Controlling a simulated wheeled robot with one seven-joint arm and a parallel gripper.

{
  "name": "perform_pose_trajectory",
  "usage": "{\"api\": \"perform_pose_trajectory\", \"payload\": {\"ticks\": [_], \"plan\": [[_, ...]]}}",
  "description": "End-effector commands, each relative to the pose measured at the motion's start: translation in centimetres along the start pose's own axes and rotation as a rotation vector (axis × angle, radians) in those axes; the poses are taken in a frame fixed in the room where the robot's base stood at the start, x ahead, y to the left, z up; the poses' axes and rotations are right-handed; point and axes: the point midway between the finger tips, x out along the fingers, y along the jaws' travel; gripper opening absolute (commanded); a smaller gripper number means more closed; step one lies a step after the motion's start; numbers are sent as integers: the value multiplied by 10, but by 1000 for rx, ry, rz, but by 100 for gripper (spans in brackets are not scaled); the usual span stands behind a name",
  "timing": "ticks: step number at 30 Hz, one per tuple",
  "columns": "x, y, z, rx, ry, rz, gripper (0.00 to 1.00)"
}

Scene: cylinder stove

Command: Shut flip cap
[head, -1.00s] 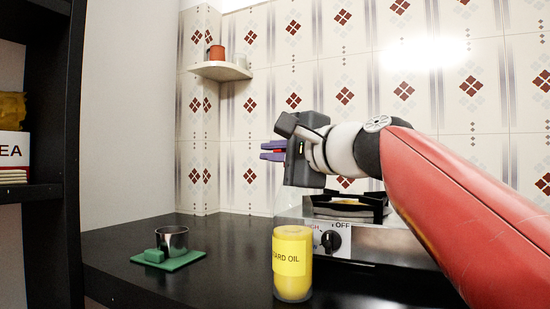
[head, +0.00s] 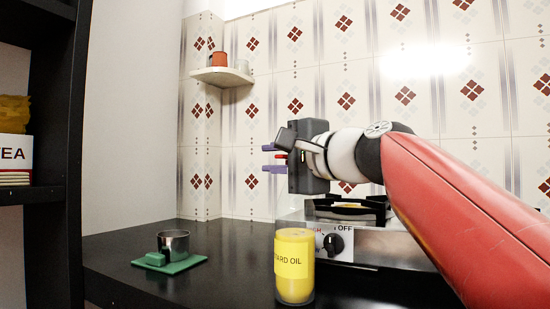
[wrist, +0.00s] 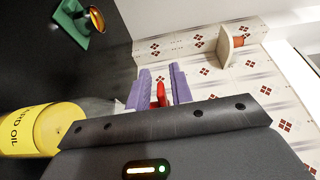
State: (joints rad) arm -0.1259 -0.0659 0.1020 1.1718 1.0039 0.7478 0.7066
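A yellow cylinder labelled as oil (head: 294,280) stands upright on the black counter, in front of the stove. It also shows at the left edge of the wrist view (wrist: 35,130). I cannot make out a flip cap on it or elsewhere. My gripper (head: 268,159) is in the air above and behind the cylinder, pointing left. In the wrist view its purple fingers (wrist: 160,70) are apart, with clear space between the tips. A small red piece (wrist: 160,94) shows between the finger bases; I cannot tell whether it belongs to the gripper.
A stove (head: 365,250) with a black knob (head: 333,243) sits below my arm. A metal cup (head: 173,243) stands on a green mat (head: 190,263) at the left. A corner shelf (head: 222,77) holds small pots. A black shelf unit (head: 45,220) borders the left. The counter's middle is clear.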

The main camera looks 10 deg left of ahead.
Motion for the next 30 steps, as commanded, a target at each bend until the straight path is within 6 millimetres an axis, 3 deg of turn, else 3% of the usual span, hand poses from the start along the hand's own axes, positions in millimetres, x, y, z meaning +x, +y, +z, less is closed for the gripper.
{"api": "perform_pose_trajectory", "payload": {"ticks": [11,22,30], "plan": [[-5,-1,0,0,1,-2,28],[-63,0,0,0,2,-2,28],[-79,0,0,0,0,-1,28]]}}
